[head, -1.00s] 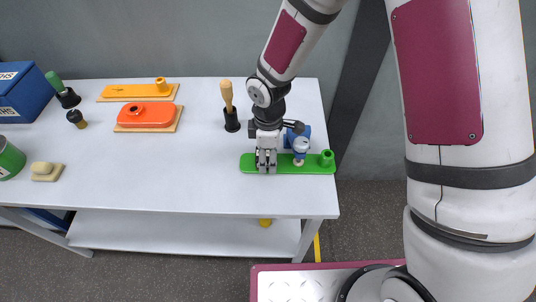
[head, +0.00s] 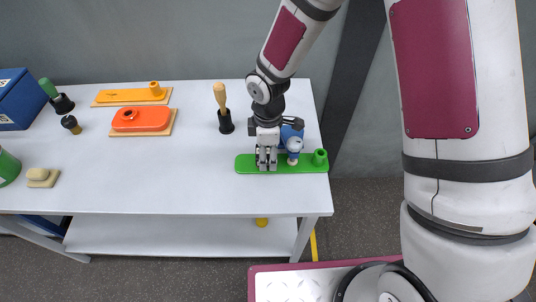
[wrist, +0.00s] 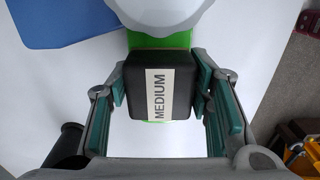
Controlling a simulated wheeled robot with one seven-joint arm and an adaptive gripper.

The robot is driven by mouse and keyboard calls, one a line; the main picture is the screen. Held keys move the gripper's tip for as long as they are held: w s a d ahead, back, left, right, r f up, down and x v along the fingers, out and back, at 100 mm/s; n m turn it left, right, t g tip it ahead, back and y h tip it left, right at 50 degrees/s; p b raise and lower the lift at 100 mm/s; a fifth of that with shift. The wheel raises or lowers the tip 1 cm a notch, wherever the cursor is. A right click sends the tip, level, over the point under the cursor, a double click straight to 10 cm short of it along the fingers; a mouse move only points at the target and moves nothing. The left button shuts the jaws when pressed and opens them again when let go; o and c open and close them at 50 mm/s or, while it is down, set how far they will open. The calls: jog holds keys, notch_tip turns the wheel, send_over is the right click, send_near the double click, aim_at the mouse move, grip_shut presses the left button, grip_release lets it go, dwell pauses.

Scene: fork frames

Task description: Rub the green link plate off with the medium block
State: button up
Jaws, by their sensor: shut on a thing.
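The green link plate (head: 246,164) lies flat near the right front of the table, with a short green round boss (head: 320,157) at its right end. It also shows in the wrist view (wrist: 150,42), behind the block. My gripper (head: 266,166) is over the left half of the plate, pointing down. In the wrist view its fingers (wrist: 165,95) are shut on the sides of the medium block (wrist: 183,92), a black block with a white MEDIUM label. Whether the block touches the plate cannot be told. The gripper hides part of the plate in the head view.
A white-and-blue domed object (head: 294,146) stands close right of my gripper, with a blue item (head: 289,131) behind. A wooden-handled tool in a black holder (head: 225,121) stands behind left. An orange plate (head: 142,119) and a yellow plate (head: 128,95) lie further left. The front middle is clear.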

aim_at(251, 163)
jog(key=shift+a, duration=0.1)
dwell(0.3)
jog(key=shift+w+a+b, duration=0.1)
jog(key=shift+a+b, duration=0.45)
jog(key=shift+a, duration=1.45)
jog(key=shift+f+b, duration=0.3)
jog(key=shift+f, duration=0.4)
jog(key=shift+a, duration=0.15)
jog(key=shift+a+r, duration=0.1)
jog(key=shift+a, duration=0.2)
jog(key=shift+d, duration=0.1)
jog(key=shift+d, duration=0.8)
